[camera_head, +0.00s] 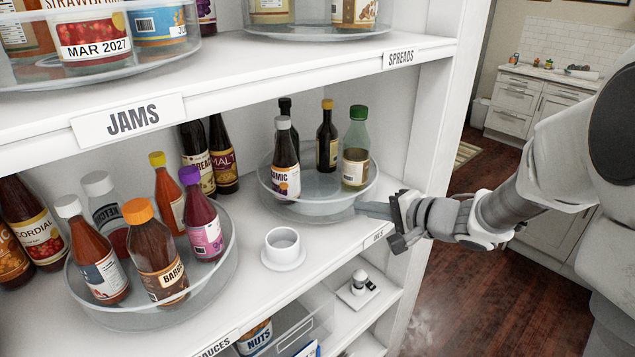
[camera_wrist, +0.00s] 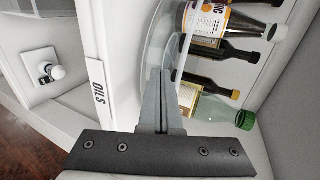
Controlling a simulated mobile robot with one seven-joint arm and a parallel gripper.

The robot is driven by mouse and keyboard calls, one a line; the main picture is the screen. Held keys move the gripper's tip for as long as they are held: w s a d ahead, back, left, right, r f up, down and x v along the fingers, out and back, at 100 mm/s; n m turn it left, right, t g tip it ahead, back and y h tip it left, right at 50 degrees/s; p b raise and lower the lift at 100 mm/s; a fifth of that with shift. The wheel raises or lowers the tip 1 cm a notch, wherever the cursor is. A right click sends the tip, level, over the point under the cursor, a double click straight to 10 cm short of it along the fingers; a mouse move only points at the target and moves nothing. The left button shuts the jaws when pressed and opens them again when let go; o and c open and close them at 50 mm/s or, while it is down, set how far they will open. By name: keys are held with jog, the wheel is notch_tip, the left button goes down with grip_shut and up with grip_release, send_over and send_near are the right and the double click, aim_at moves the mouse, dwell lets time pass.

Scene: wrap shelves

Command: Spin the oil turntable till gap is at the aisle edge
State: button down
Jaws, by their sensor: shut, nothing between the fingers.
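The oil turntable (camera_head: 322,186) is a clear round tray on the middle shelf. Balsamic with a white cap (camera_head: 286,172) stands at its left front, with a black-capped dark bottle (camera_head: 285,106) behind it. A yellow-capped dark bottle (camera_head: 327,142) stands at the back, and a green-capped bottle (camera_head: 356,158) at the right. Bare tray shows at the front between the balsamic and the green-capped bottle. My gripper (camera_head: 361,208) is shut and empty, its fingertips at the tray's right front rim. In the wrist view the fingers (camera_wrist: 161,85) lie by the rim (camera_wrist: 155,42); contact is unclear.
A white cup on a saucer (camera_head: 283,260) stands left of the oil turntable. A sauce turntable (camera_head: 215,275) full of bottles is farther left. The shelf edge carries an OILS label (camera_wrist: 97,86). An upright (camera_head: 430,150) bounds the right side, and a shelf hangs above.

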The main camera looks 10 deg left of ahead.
aim_at(368, 197)
jog(key=shift+w+d+p, duration=0.8)
jog(key=shift+d, duration=0.15)
jog(key=shift+w, duration=0.1)
jog(key=shift+w+d+r+p, duration=0.1)
jog(key=shift+w+d+p, duration=0.2)
jog(key=shift+w+p, duration=0.4)
jog(key=shift+w+d+p, duration=0.25)
jog(key=shift+w+p, duration=0.1)
jog(key=shift+w, duration=0.1)
jog(key=shift+s+d+p, duration=0.35)
jog(key=shift+d+p, duration=0.35)
jog(key=shift+p, duration=0.1)
jog(key=shift+s+d, duration=0.45)
jog(key=shift+d, duration=0.4)
